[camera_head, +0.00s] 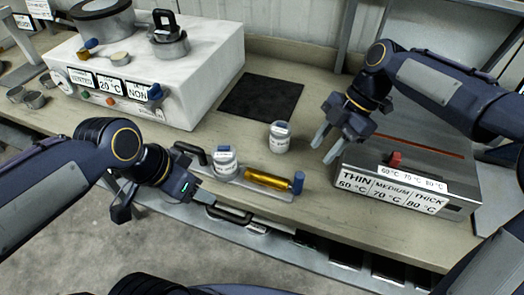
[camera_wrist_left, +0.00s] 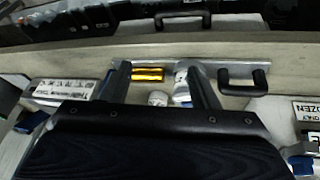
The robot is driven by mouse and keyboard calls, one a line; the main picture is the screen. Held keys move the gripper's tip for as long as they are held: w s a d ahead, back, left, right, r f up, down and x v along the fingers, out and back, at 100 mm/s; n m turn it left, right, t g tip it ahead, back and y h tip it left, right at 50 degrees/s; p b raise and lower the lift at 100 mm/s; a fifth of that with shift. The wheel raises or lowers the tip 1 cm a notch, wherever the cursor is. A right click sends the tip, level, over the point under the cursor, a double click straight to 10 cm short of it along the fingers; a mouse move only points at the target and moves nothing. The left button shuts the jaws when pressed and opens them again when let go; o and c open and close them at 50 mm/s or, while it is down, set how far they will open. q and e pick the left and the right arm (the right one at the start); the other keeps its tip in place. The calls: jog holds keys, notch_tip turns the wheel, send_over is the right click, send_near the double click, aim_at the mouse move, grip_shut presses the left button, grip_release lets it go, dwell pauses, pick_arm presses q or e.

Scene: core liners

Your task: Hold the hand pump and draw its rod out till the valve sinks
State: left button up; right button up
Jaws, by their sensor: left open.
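The hand pump has an amber tube (camera_head: 268,180) and a blue end piece (camera_head: 298,182). It lies on a flat metal bar (camera_head: 245,187) along the bench's front edge. The amber tube also shows in the left wrist view (camera_wrist_left: 148,73). My left gripper (camera_head: 165,208) is open and empty, left of the pump and in front of the bench edge. Its two fingers are spread in the left wrist view (camera_wrist_left: 160,82). My right gripper (camera_head: 326,147) is open and empty above the bench, behind and right of the pump. No valve can be made out.
A white jar (camera_head: 225,162) stands beside the tube; another (camera_head: 280,137) stands behind it. A black handle (camera_head: 190,152) rises at the bar's left end. A white bath (camera_head: 185,80) stands back left, a grey hotplate (camera_head: 425,160) right. A dark mat (camera_head: 262,97) lies behind.

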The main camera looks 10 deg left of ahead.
pick_arm(q)
jog(key=w+d+m+g+y, duration=0.1)
jog(key=w+d+m+g, duration=0.1)
jog(key=w+d+m, duration=0.4)
jog(key=m+g+y, duration=0.1)
jog(key=m+y, duration=0.1)
jog(key=m, duration=0.7)
send_over(259, 173)
jog(key=f, duration=0.3)
jog(key=shift+s+a, duration=0.15)
jog(key=shift+a, duration=0.1)
jog(key=shift+d+f, duration=0.15)
jog(key=shift+d, duration=0.05)
jog(key=shift+w+f, duration=0.2)
jog(key=shift+f, duration=0.15)
notch_tip(259, 173, down, 7)
grip_shut()
